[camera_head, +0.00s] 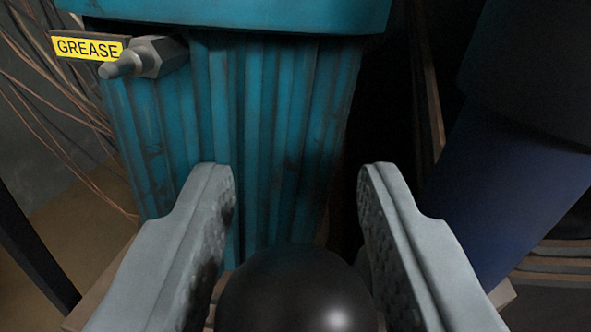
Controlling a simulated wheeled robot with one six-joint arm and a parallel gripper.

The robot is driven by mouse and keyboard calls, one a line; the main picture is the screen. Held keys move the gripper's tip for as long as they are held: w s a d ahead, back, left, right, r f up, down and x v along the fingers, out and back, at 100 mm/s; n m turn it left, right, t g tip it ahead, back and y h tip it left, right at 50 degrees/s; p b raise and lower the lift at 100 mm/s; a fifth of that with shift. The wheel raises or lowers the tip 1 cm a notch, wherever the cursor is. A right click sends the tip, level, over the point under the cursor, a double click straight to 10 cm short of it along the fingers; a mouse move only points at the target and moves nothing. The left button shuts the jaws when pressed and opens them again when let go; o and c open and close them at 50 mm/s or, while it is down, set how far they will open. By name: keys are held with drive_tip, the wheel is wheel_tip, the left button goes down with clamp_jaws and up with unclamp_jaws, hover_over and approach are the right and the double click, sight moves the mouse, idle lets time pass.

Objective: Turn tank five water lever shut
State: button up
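My gripper (297,175) shows as two grey fingers with textured inner pads. They stand wide apart, and the gap at their tips is empty. A glossy black ball-shaped knob (297,295) is at the bottom edge, between the fingers and short of their tips. A narrow gap seems to show on its left side; contact on the right is unclear. Its lower part and any stem are out of frame, so I cannot tell whether it belongs to the water lever. No tank number or water label is in view.
A teal ribbed housing (255,130) stands ahead. A metal fitting (150,58) juts from its upper left beside a yellow GREASE label (87,48). Thin copper-coloured wires (50,105) hang at the left. A dark blue cylinder (510,190) is at the right.

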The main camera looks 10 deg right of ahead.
clamp_jaws()
drive_tip(key=shift+a+f, duration=0.1)
drive_tip(key=shift+w+a+f+n, duration=0.15)
drive_tip(key=shift+a+f+n, duration=0.3)
drive_tip(key=shift+n, duration=0.45)
wheel_tip(320, 180, down, 11)
drive_tip(key=n+g+h, duration=0.2)
drive_tip(key=n, duration=1.2)
drive_tip(key=shift+a+g, duration=0.3)
drive_tip(key=shift+a, duration=0.1)
drive_tip(key=shift+f, duration=0.1)
unclamp_jaws()
